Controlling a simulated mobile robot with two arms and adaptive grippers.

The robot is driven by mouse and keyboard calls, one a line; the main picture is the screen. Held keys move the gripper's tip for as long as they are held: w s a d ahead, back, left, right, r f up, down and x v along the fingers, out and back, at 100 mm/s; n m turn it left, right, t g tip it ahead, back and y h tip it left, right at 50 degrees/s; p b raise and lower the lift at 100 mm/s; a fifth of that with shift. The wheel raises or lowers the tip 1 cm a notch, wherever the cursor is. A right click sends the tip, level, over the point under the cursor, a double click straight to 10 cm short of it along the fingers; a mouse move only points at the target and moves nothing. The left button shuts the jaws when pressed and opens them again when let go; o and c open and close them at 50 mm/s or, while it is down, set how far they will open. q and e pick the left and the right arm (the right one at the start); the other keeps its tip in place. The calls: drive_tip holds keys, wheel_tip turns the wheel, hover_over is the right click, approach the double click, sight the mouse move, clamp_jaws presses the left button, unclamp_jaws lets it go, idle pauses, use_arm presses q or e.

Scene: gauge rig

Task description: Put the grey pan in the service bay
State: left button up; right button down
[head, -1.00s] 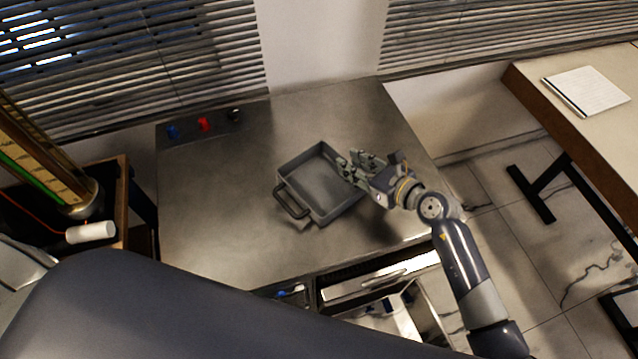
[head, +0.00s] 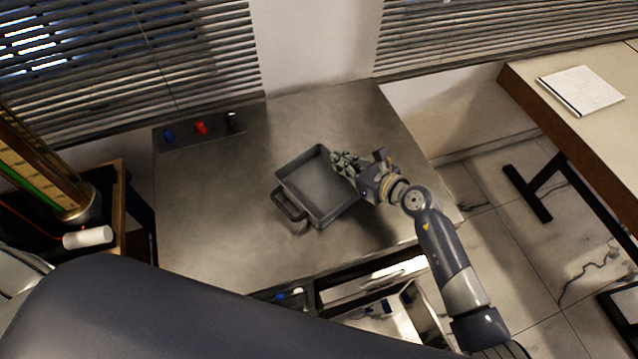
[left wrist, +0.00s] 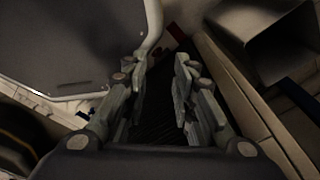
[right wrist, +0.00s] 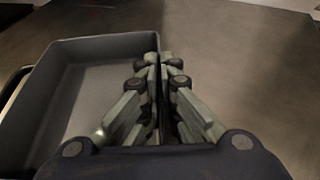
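The grey pan (head: 318,186) is a square, shallow pan with a loop handle on its lower left. It sits on the metal worktop (head: 215,220) and also shows at the left of the right wrist view (right wrist: 85,85). My right gripper (head: 343,162) is at the pan's right wall. In the right wrist view its fingers (right wrist: 160,75) are close together over that wall and hide part of it. My left gripper (left wrist: 160,85) is open with an empty gap, and is hidden in the head view. An open bay (head: 400,312) shows below the worktop's front edge; no label marks it as the service bay.
Blue, red and black knobs (head: 201,128) stand at the worktop's back left. A gauge column (head: 50,170) and a white cylinder (head: 88,237) are at the left. A table with a notepad (head: 580,90) is at the right. The worktop around the pan is clear.

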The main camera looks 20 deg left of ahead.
drive_tip(key=shift+r, duration=0.1)
drive_tip(key=shift+r, duration=0.55)
wheel_tip(320, 180, up, 3)
drive_tip(key=shift+s+f, duration=0.1)
drive_tip(key=shift+f, duration=0.1)
drive_tip(key=s, duration=0.5)
drive_tip(key=s+d+b, duration=0.1)
drive_tip(key=s, duration=0.4)
drive_tip(key=s+d+r, duration=0.1)
drive_tip(key=s, duration=0.4)
drive_tip(key=shift+s+d+r, duration=0.1)
drive_tip(key=shift+s+d, duration=0.15)
drive_tip(key=shift+s, duration=0.05)
drive_tip(key=d+r, duration=0.6)
drive_tip(key=d, duration=0.6)
drive_tip(key=d+r, duration=0.7)
drive_tip(key=d, duration=0.6)
drive_tip(key=shift+w, duration=0.35)
drive_tip(key=shift+w+r, duration=0.1)
